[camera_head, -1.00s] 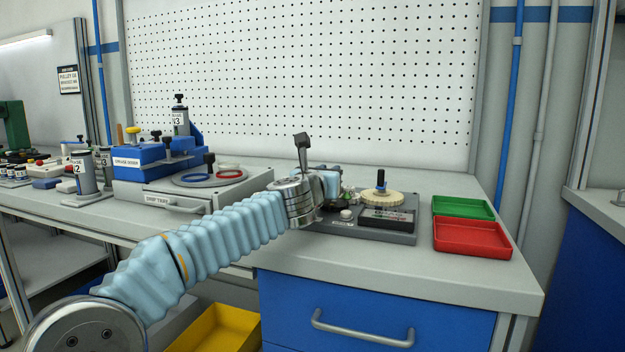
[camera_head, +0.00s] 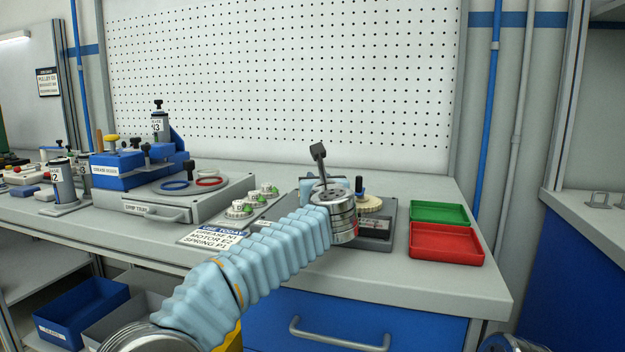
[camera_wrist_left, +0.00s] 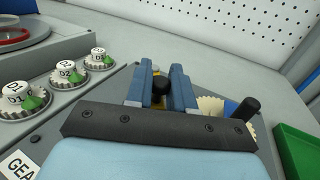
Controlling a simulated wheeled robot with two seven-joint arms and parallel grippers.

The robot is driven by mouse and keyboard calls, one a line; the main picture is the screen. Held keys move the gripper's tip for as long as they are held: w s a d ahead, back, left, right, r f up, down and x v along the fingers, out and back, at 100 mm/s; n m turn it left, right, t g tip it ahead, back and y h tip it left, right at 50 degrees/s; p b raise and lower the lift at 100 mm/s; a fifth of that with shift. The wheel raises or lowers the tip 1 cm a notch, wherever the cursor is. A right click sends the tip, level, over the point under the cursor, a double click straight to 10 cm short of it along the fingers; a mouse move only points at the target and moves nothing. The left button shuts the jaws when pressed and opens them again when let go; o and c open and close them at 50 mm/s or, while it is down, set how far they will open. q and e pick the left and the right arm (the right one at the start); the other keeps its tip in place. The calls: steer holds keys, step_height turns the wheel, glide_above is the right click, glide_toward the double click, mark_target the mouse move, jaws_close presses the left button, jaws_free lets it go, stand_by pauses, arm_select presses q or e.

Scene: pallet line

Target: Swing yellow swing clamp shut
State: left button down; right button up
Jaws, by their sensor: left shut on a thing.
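My left gripper (camera_wrist_left: 162,88) has its two blue fingers closed around a black knob (camera_wrist_left: 163,84) in the left wrist view. A little yellow (camera_wrist_left: 155,69) shows just beyond the knob, seemingly part of the yellow swing clamp; the rest of the clamp is hidden by the fingers and wrist. In the head view my left gripper (camera_head: 338,183) is over the grey fixture plate (camera_head: 385,235), and my wrist covers the clamp. A cream gear (camera_head: 370,204) with a black-topped post (camera_head: 360,186) stands just right of the gripper. My right gripper is not in view.
A green tray (camera_head: 440,212) and a red tray (camera_head: 447,243) lie right of the plate. Farther left is the grey drawer unit (camera_head: 205,205). The pegboard (camera_head: 290,80) stands behind.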

arm_select(q)
steer(key=c, duration=1.1)
jaws_free()
steer(key=s+b, duration=0.1)
steer(key=s, duration=0.3)
steer(key=s+b, duration=0.1)
steer(key=s, duration=0.3)
steer(key=s+d+b, duration=0.1)
steer(key=s+b, duration=0.1)
steer(key=s, duration=0.3)
steer(key=shift+s, duration=0.35)
